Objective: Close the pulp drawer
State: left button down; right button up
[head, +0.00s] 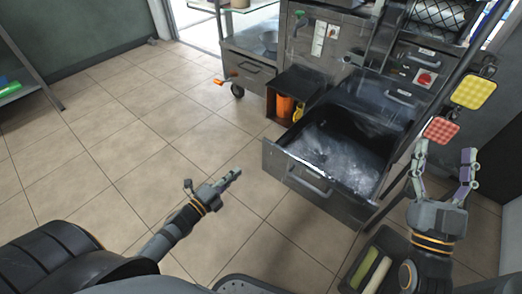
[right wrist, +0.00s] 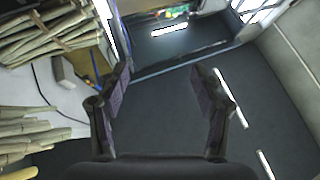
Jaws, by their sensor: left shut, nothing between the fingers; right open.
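The pulp drawer (head: 299,178) is pulled out of the dark press machine (head: 340,50) in the head view. Its front panel with a bar handle (head: 308,181) faces me, and pale greyish pulp (head: 335,155) lies inside. My left gripper (head: 236,173) is shut and empty, above the floor to the left of the drawer front and apart from it. My right gripper (head: 445,157) is open and empty, to the right of the drawer, with its fingers pointing up the picture. In the right wrist view its two fingers (right wrist: 163,80) are spread with nothing between them.
A black bin with cane pieces (head: 378,272) sits below my right gripper. Red and yellow pads (head: 441,130) stand near a slanted post at right. An open cubby (head: 294,86) holds orange items. Bundled cane (right wrist: 45,35) shows in the wrist view. Tiled floor (head: 110,130) at left is clear.

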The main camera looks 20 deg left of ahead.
pick_arm(q)
jog(key=w, duration=0.3)
send_near(267, 144)
jog(key=w, duration=0.3)
jog(key=w+d, duration=0.2)
jog(key=shift+w+r+b, duration=0.1)
jog(key=shift+w+b, duration=0.2)
jog(key=shift+w, duration=0.1)
jog(key=shift+w+d, duration=0.1)
jog(key=shift+w, duration=0.25)
pick_arm(e)
jog(key=shift+s+a+r+n+t+y, duration=0.15)
jog(key=shift+s+r+t, duration=0.35)
jog(key=shift+r, duration=0.35)
jog(key=shift+s+d+r+n+t+y, duration=0.1)
jog(key=shift+s+r+t+y, duration=0.1)
jog(key=shift+s+r+t, duration=0.45)
jog(key=shift+s+a+r+n+t+y, duration=0.15)
jog(key=shift+s+r, duration=0.2)
jog(key=shift+r, duration=0.65)
jog(key=shift+d, duration=0.1)
